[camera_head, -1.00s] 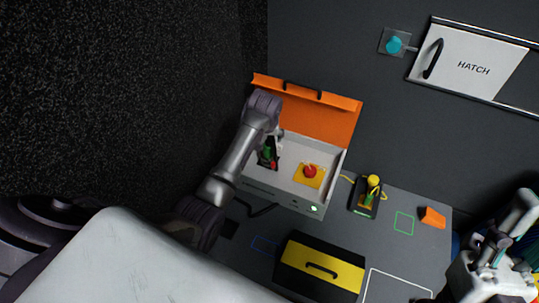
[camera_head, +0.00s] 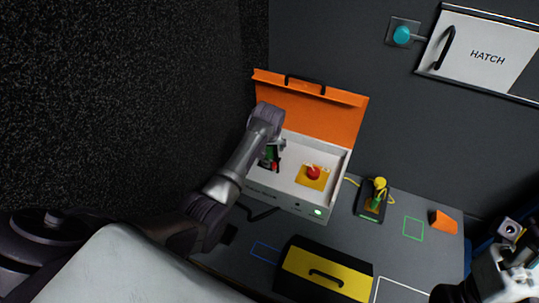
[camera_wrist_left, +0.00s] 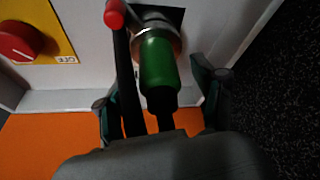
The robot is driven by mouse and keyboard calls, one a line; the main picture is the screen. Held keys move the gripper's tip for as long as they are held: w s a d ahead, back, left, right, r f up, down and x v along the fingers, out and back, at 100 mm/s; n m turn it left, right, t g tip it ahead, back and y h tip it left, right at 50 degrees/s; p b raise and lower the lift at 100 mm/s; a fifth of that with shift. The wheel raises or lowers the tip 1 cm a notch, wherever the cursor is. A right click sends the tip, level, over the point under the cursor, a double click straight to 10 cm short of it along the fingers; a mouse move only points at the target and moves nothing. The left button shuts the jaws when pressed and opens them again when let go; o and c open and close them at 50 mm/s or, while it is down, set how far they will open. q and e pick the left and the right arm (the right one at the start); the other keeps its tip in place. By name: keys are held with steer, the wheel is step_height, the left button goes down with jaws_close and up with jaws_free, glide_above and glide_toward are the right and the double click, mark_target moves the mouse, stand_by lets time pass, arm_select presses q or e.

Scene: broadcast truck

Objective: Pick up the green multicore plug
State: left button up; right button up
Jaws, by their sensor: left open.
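The green multicore plug (camera_wrist_left: 157,65) sits in a round metal socket inside the open orange-lidded case (camera_head: 285,207). A black lever with a red tip (camera_wrist_left: 115,14) runs beside it on the left in the wrist view. My left gripper (camera_wrist_left: 160,90) is open, with one finger on each side of the plug and lever. I cannot tell whether the fingers touch them. In the head view the plug (camera_head: 267,153) is small and partly hidden by my left gripper (camera_head: 276,148). My right gripper (camera_head: 512,262) is at the lower right, its jaws unclear.
A red knob (camera_head: 313,172) on a yellow plate is in the case, right of the plug. The orange lid (camera_head: 310,108) stands up behind. A black device with a yellow knob (camera_head: 380,184), an orange block (camera_head: 443,222) and a yellow-black box (camera_head: 325,272) are nearby.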

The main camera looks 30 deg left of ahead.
arm_select(q)
steer(key=c, duration=1)
steer(key=shift+r, duration=0.1)
steer(key=shift+c, duration=0.5)
steer(key=shift+r, duration=0.1)
